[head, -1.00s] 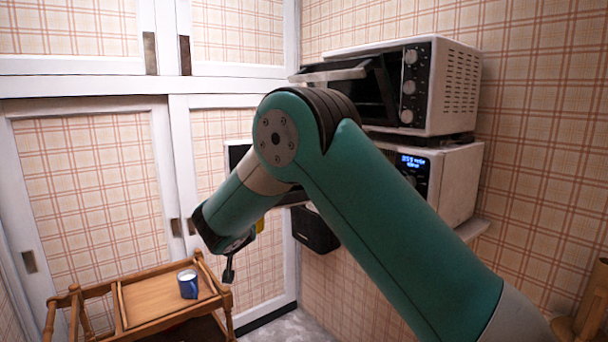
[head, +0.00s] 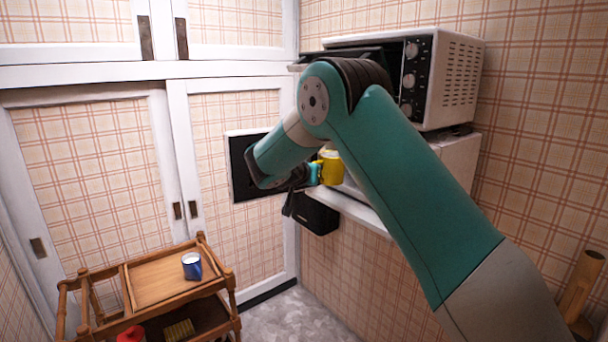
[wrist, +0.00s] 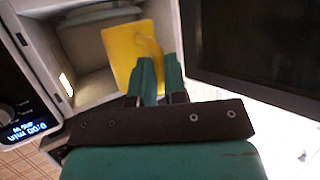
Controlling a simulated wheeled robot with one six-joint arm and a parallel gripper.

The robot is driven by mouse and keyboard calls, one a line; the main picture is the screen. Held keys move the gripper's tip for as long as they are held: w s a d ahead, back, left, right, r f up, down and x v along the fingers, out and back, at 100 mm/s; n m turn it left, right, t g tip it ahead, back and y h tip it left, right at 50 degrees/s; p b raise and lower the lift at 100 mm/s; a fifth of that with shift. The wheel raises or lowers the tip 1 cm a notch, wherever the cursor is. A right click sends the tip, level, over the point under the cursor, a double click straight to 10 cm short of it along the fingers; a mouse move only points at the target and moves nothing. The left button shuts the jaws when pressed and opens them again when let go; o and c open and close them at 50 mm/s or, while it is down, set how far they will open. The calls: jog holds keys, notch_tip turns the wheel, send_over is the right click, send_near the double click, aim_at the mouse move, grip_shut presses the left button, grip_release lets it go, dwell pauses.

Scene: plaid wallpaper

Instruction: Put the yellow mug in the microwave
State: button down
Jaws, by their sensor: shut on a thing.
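The yellow mug (head: 331,168) is held by my gripper (head: 314,173) in front of the microwave opening. In the wrist view, my gripper (wrist: 160,72) is shut on the mug (wrist: 125,50), which is tilted in the picture and overlaps the lit cavity; I cannot tell how far in it is. The white microwave (head: 458,165) sits under another oven, its front largely hidden behind my arm. Its cavity (wrist: 82,52) is open in the wrist view. Its dark door (head: 238,165) is swung out to the left, also at the right of the wrist view (wrist: 255,40).
A white toaster oven (head: 455,85) stands on top of the microwave. A dark box (head: 316,215) is below the shelf. White-framed cupboards line the back.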

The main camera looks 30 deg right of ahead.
jog(key=d+p, duration=0.3)
jog(key=d, duration=0.4)
jog(key=w+d+p, duration=0.1)
jog(key=d+p, duration=0.1)
jog(key=d, duration=0.6)
jog(key=d+p, duration=0.3)
jog(key=d, duration=0.5)
jog(key=shift+w+d+f+p, duration=0.15)
jog(key=shift+w+f+p, duration=0.15)
jog(key=shift+w+p, duration=0.1)
jog(key=shift+f+b, duration=0.65)
jog(key=shift+b, duration=0.3)
jog(key=shift+f+b, duration=0.35)
jog(key=c, duration=1.1)
grip_release()
jog(key=shift+f, duration=0.15)
jog(key=shift+s+a, duration=0.2)
jog(key=shift+a, duration=0.05)
jog(key=b+v, duration=0.6)
jog(key=v, duration=1.1)
jog(key=shift+d, duration=0.15)
